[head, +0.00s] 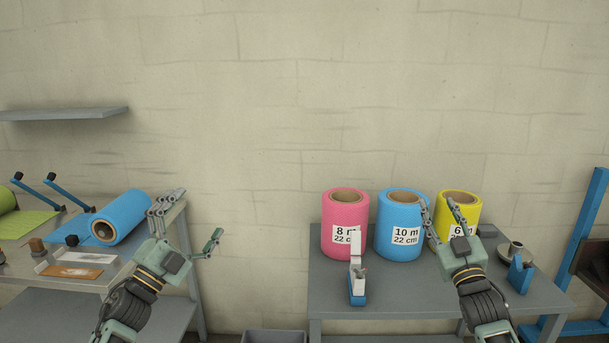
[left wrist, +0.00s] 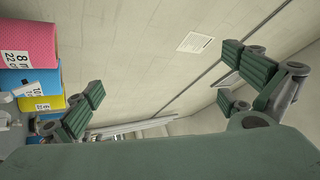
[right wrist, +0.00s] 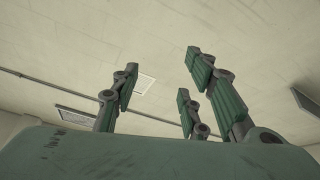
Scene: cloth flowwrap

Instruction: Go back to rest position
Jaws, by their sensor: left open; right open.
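My left gripper (head: 186,222) is open and empty, raised in front of the gap between the two tables. In the left wrist view its spread fingers (left wrist: 165,100) have only wall and ceiling between them. My right gripper (head: 441,208) is open and empty, with its fingers pointing up in front of the yellow roll (head: 460,199) and partly hiding its label. In the right wrist view its fingers (right wrist: 165,95) stand apart against the wall and ceiling, with nothing between them.
The right table (head: 335,296) holds a pink roll (head: 338,213), a blue roll (head: 401,213), the yellow roll, a tape dispenser (head: 356,283) and a blue holder (head: 520,274). The left table (head: 115,278) holds a lying blue roll (head: 124,214) and a green sheet (head: 25,224). A grey bin (head: 273,337) stands between the tables.

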